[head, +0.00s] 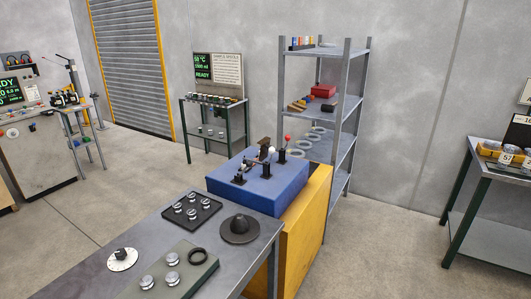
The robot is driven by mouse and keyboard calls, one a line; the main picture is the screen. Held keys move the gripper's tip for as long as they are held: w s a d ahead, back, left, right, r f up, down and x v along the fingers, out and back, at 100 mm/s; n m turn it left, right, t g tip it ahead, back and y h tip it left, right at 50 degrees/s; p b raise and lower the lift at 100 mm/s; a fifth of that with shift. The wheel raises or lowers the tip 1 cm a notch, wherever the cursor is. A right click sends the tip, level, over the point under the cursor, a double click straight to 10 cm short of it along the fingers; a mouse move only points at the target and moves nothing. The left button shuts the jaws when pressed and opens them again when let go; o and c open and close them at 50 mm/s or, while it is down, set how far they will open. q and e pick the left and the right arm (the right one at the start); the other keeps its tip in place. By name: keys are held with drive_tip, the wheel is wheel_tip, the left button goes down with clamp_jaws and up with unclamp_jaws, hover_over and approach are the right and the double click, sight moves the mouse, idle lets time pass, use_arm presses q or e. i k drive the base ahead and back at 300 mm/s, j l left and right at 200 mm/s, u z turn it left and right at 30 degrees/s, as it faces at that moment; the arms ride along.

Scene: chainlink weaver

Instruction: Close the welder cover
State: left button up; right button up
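A blue machine (262,186) with a yellow base (303,232) stands in the middle, at the far end of a grey table. It looks like the welder. Dark clamps and posts (265,165) and a lever with a red ball (287,138) stand upright on its top. I cannot make out a separate cover or tell whether one stands open. Neither of my grippers is in view.
A metal shelf (344,110) stands behind. Open floor (385,240) lies right.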

sight(264, 142)
drive_tip(key=i+l+u, duration=0.15)
drive_tip(key=u, duration=0.5)
drive_tip(key=i+l+u, duration=0.15)
drive_tip(key=l, duration=0.25)
drive_tip(key=i+l+u, duration=0.2)
drive_tip(key=l, duration=0.2)
drive_tip(key=i+l+u, duration=0.15)
drive_tip(key=l, duration=0.3)
drive_tip(key=i+l+u, duration=0.15)
drive_tip(key=l, duration=0.3)
drive_tip(key=i+l, duration=0.1)
drive_tip(key=l, duration=0.45)
drive_tip(key=i+l, duration=0.1)
drive_tip(key=l, duration=0.45)
